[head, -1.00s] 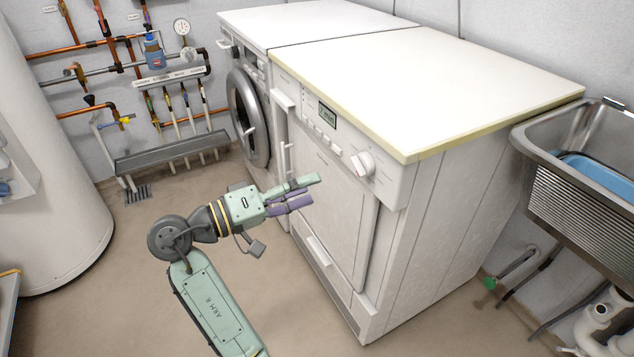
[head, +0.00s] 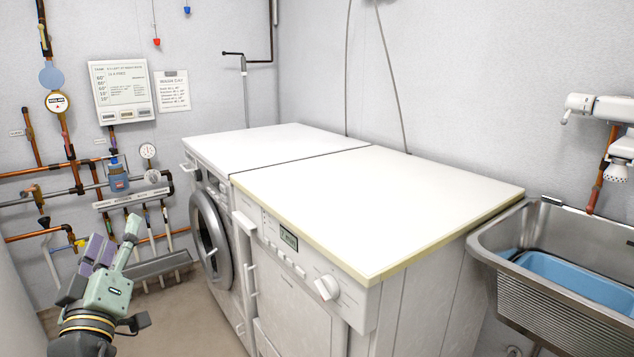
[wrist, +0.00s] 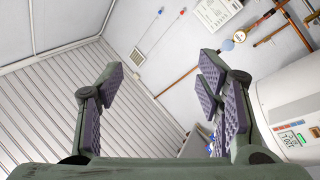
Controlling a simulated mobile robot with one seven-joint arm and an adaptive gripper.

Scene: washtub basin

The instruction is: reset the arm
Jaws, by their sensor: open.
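My gripper (head: 112,252) is at the lower left of the head view, raised and pointing up in front of the pipes, left of the washing machine. It is pale green with purple finger pads. In the wrist view my gripper (wrist: 163,95) has its fingers spread wide with nothing between them. The fingers point toward the wall and ceiling. The rest of my arm is mostly outside the head view.
A washing machine (head: 212,237) and a second white appliance (head: 300,302) stand side by side with bare tops. A metal sink (head: 560,314) holding a blue basin (head: 580,280) is at the right. Copper pipes (head: 66,150) line the left wall. A white tank (wrist: 292,100) shows in the wrist view.

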